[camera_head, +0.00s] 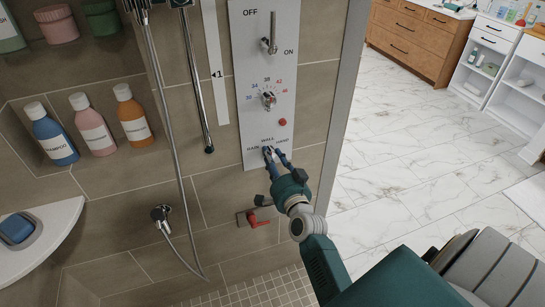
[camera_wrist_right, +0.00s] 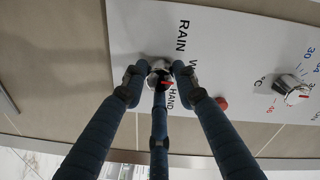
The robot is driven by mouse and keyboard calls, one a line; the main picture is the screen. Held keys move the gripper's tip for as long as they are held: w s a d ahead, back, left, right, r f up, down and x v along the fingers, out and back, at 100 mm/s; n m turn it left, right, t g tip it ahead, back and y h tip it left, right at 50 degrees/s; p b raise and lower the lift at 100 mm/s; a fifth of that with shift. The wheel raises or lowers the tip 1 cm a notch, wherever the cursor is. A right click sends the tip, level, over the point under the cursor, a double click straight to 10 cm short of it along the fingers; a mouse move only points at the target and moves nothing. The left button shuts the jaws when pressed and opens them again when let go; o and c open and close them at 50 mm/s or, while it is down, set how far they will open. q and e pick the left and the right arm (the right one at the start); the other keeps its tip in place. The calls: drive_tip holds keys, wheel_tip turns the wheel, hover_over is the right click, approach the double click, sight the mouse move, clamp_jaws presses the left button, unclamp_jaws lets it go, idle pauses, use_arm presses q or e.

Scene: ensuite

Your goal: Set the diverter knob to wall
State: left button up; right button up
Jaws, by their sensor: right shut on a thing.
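The diverter knob (camera_head: 267,150) is a small metal knob at the bottom of the white shower panel (camera_head: 256,75). The labels RAIN, WALL and HAND are around it, with WALL above. My right gripper (camera_head: 275,157) is at the knob, its dark blue fingers shut around it. In the right wrist view, the knob (camera_wrist_right: 158,67) sits between the fingertips of my gripper (camera_wrist_right: 160,76). A red mark on the knob seems to point toward HAND in that view. The fingers hide part of the knob. My left gripper is out of view.
Above on the panel are a temperature knob (camera_head: 269,99), a red button (camera_head: 282,122) and an ON/OFF lever (camera_head: 269,46). A hose (camera_head: 168,120) hangs left. A red-handled valve (camera_head: 256,219) is below. Bottles stand in a niche at left; marble floor is open at right.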

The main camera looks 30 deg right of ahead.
drive_tip(key=shift+a+f, duration=0.25)
drive_tip(key=shift+f, duration=0.25)
drive_tip(key=o, duration=1)
drive_tip(key=shift+o, duration=0.7)
drive_tip(key=shift+r, duration=0.25)
drive_tip(key=v, duration=1.2)
